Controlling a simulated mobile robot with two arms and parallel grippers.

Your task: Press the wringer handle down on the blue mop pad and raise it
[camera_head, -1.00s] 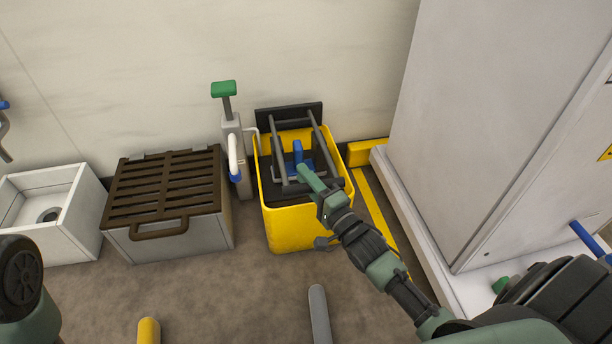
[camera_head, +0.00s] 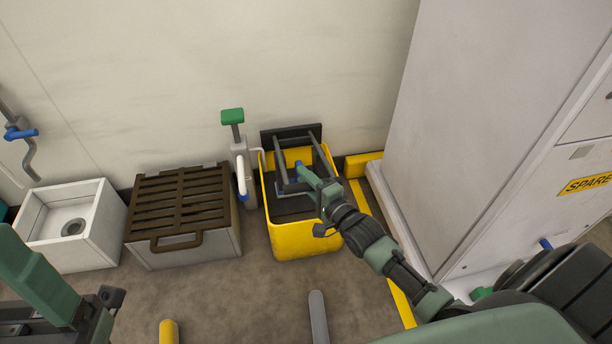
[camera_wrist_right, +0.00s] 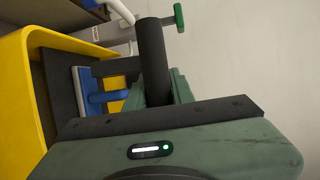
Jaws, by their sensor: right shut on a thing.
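The dark wringer frame (camera_head: 323,154) stands in the yellow bucket (camera_head: 290,241), its side bars running forward from a black plate at the back. My right gripper (camera_head: 306,173) reaches over the bucket and is shut on the wringer's dark handle bar. In the right wrist view the bar (camera_wrist_right: 151,60) passes between the green fingers. The blue mop pad (camera_wrist_right: 87,95) lies inside the bucket, below and apart from the fingers. In the head view my right gripper hides most of it. Part of my left gripper (camera_head: 50,285) shows at the lower left, its fingertips unclear.
A brown slatted grate (camera_head: 180,200) on a grey box and a white sink box (camera_head: 75,225) stand left of the bucket. A green-topped grey post (camera_head: 232,116) stands beside the bucket. A large grey cabinet (camera_head: 480,130) closes off the right.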

